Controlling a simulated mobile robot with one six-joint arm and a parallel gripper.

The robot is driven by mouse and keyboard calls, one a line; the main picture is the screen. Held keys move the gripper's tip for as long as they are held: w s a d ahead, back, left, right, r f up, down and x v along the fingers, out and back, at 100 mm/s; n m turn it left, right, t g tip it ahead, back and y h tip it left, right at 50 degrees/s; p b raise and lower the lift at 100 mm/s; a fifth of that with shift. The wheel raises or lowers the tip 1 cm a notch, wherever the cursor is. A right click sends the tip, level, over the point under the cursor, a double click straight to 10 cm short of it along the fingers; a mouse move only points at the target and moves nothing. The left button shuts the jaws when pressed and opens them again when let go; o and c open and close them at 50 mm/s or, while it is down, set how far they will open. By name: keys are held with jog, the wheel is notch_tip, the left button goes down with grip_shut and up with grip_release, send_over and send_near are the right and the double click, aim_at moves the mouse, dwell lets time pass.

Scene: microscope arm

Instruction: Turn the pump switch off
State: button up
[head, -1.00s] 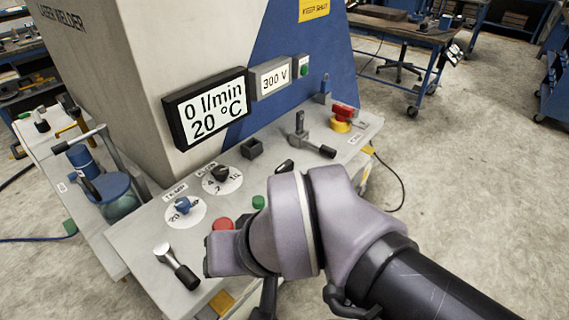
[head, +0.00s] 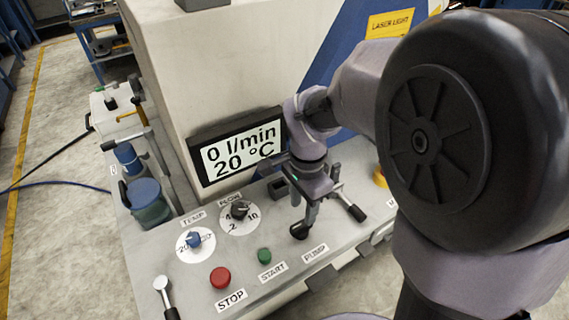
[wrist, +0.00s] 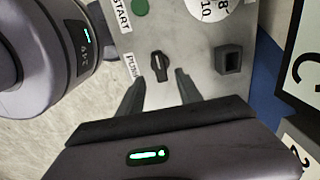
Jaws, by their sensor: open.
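The pump switch is a small black rotary knob on the grey panel beside the PUMP label; it shows in the wrist view (wrist: 156,66) and in the head view (head: 299,232). In the wrist view its long handle runs roughly up and down the picture. My gripper (wrist: 160,88) is open and empty. Its two fingers point toward the switch, one on each side of its line, with the knob seen just past the tips. In the head view my gripper (head: 303,205) is over the panel by the switch, partly covering that area. I cannot tell whether it touches.
A green START button (head: 264,256), a red STOP button (head: 220,278), a blue TEMP knob (head: 193,240) and a black FLOW knob (head: 240,209) lie to the left. A lever handle (head: 355,212) stands close on the right. The display (head: 238,150) reads 0 l/min, 20 °C.

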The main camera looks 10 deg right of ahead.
aim_at(302, 224)
notch_tip(302, 224, down, 6)
jog(key=shift+f+b, duration=0.15)
jog(key=shift+b, duration=0.8)
grip_shut()
